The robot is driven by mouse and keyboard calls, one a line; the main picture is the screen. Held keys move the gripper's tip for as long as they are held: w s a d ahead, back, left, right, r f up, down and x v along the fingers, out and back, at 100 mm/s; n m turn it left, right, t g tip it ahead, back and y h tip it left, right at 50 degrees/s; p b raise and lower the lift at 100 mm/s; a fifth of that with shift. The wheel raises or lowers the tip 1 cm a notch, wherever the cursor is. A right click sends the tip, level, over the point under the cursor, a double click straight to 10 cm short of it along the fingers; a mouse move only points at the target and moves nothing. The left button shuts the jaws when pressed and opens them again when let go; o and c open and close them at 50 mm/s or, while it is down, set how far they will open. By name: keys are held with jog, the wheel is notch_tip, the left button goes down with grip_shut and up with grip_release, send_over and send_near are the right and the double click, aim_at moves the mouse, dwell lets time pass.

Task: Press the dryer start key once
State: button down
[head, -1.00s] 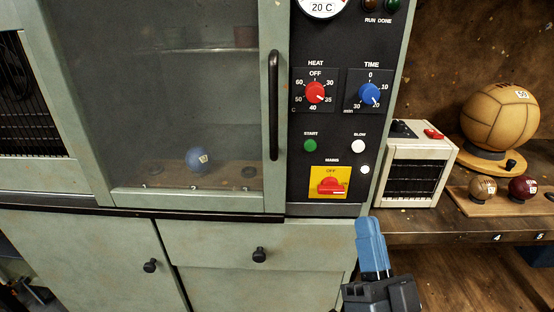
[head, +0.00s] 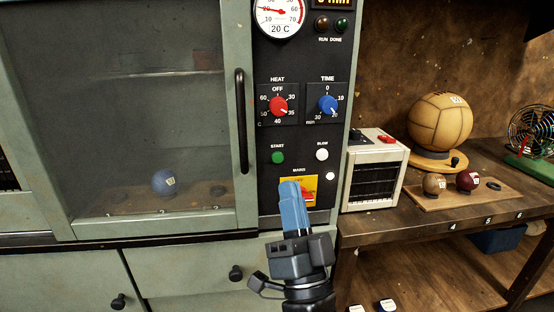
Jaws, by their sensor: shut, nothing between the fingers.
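The dryer's black control panel (head: 262,140) faces me. The green START key (head: 278,157) sits at its lower left, below the red HEAT knob (head: 278,106). My gripper (head: 291,188) is shut and empty, with blue fingers pointing up. In the picture its tips lie just below the START key and cover part of the yellow mains switch plate (head: 313,187). I cannot tell how far the tips are from the panel. The dryer door (head: 150,224) is closed, with a blue ball (head: 164,182) behind its glass.
The black door handle (head: 241,120) stands out left of the panel. The blue TIME knob (head: 328,105) is at upper right. A cream heater-like box (head: 375,172), a large tan ball (head: 440,122) and two small balls stand on the right bench (head: 400,226).

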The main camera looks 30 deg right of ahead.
aim_at(278, 158)
jog(key=shift+w+d+b, duration=0.4)
jog(key=shift+w+b, duration=0.05)
jog(key=shift+w, duration=0.8)
jog(key=shift+w+d+b, duration=0.45)
jog(key=shift+w+b, duration=0.05)
jog(key=shift+w, duration=0.8)
jog(key=shift+w+d+b, duration=0.4)
jog(key=shift+w+b, duration=0.05)
jog(key=shift+w, duration=0.8)
jog(key=shift+w, duration=0.15)
jog(key=shift+w+d+b, duration=0.15)
jog(key=shift+w+b, duration=0.1)
jog(key=shift+b, duration=0.05)
jog(key=shift+w+d, duration=0.1)
jog(key=shift+w, duration=0.3)
jog(key=shift+s, duration=0.1)
jog(key=shift+s+a, duration=0.25)
jog(key=shift+s, duration=0.45)
